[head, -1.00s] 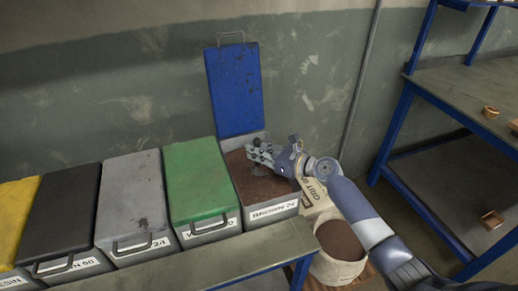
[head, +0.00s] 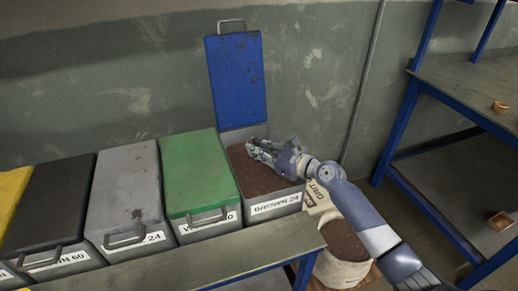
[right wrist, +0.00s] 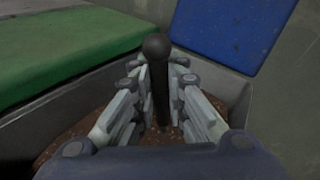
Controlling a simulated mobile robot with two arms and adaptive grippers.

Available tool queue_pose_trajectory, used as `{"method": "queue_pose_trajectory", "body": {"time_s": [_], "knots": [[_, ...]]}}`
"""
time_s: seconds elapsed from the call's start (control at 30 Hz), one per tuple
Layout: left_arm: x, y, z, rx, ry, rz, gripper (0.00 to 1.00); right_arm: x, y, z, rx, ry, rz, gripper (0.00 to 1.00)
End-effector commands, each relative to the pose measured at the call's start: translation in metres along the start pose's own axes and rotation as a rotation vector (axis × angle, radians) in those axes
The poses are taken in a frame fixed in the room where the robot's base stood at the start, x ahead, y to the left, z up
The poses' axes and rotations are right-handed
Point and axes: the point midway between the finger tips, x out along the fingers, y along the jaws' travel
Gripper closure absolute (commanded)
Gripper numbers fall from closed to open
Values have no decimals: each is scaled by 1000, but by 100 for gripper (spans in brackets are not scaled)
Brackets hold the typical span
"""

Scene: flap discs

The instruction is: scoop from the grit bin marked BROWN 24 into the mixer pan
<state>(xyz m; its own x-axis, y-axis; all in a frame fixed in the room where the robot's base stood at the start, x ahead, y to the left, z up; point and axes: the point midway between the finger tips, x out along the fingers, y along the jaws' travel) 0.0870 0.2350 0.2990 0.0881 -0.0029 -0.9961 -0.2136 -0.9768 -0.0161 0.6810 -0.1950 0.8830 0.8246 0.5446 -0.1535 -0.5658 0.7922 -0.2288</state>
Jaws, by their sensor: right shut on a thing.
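The grit bin marked BROWN 24 (head: 276,205) stands open at the right end of the bin row, with brown grit (head: 252,180) inside. Its blue lid (head: 236,80) is raised against the wall. My right gripper (head: 256,148) is inside the bin's opening, over the grit toward the back. In the right wrist view my right gripper (right wrist: 160,80) is shut on a dark upright handle with a round knob (right wrist: 157,47). The handle's lower end and whatever it carries are hidden by the fingers. The mixer pan and my left gripper are not in view.
A green-lidded bin (head: 195,175) stands directly left, then grey, black and yellow-lidded bins. A bench edge (head: 230,253) runs in front. An open sack of brown grit (head: 342,245) stands below right. A blue-framed bench (head: 475,95) is at the right.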

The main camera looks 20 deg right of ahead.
Motion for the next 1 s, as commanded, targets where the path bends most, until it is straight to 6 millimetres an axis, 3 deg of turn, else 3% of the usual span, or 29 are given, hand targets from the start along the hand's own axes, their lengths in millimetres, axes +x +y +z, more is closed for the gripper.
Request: {"method": "queue_pose_trajectory", "body": {"time_s": [0.03, 0.8, 1.0], "knots": [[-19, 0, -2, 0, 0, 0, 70, -3, -8, 24, -10, -11, -8, 100], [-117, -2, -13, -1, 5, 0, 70, -22, -13, 118, -145, -37, -35, 100], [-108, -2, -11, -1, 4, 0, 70, -27, 8, 122, -303, -69, -66, 100]]}}
